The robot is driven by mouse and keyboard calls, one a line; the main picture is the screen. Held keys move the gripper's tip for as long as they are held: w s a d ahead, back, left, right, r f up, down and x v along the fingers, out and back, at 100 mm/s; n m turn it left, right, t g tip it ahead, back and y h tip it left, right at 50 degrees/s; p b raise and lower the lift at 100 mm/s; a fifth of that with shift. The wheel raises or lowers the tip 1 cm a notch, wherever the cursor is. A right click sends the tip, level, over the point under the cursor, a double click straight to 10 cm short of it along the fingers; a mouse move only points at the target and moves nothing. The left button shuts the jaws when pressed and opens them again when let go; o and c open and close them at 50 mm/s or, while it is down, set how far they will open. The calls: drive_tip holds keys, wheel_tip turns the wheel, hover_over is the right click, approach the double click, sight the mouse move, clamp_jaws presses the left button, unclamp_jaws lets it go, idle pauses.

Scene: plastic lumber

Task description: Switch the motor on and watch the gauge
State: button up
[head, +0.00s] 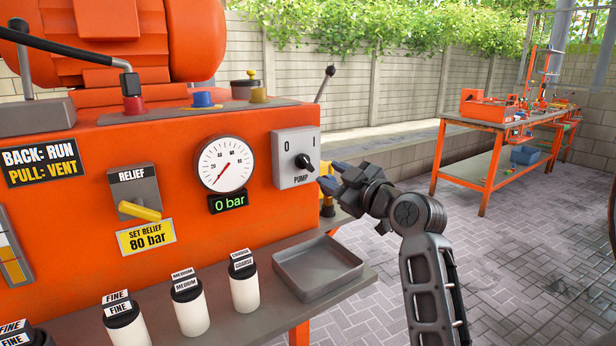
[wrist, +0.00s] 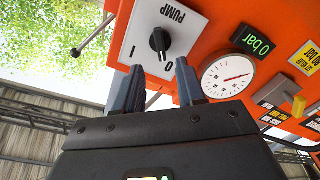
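The pump switch (head: 284,176) is a grey plate marked 0 and I, with a black knob (head: 304,162), on the front of the orange machine. In the wrist view the knob (wrist: 160,40) appears to point towards the 0. The round white gauge (head: 225,164) sits left of the switch, its red needle at the low end; the display (head: 229,202) below reads 0 bar. My gripper (head: 331,176) is just right of the switch in the head view. In the wrist view my gripper (wrist: 160,66) has its two fingers spread and empty, apart from the knob.
A relief valve with a yellow handle (head: 140,211) is left of the gauge, above a label reading 80 bar. An empty grey tray (head: 318,270) and several labelled bottles (head: 190,306) stand on the shelf below. An orange bench (head: 492,130) stands behind at right.

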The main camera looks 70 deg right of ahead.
sight(309, 165)
drive_tip(key=p+x, duration=0.1)
drive_tip(key=x, duration=0.6)
drive_tip(key=shift+w+d, duration=0.1)
drive_tip(key=shift+w, duration=0.15)
drive_tip(key=shift+c, duration=0.3)
clamp_jaws()
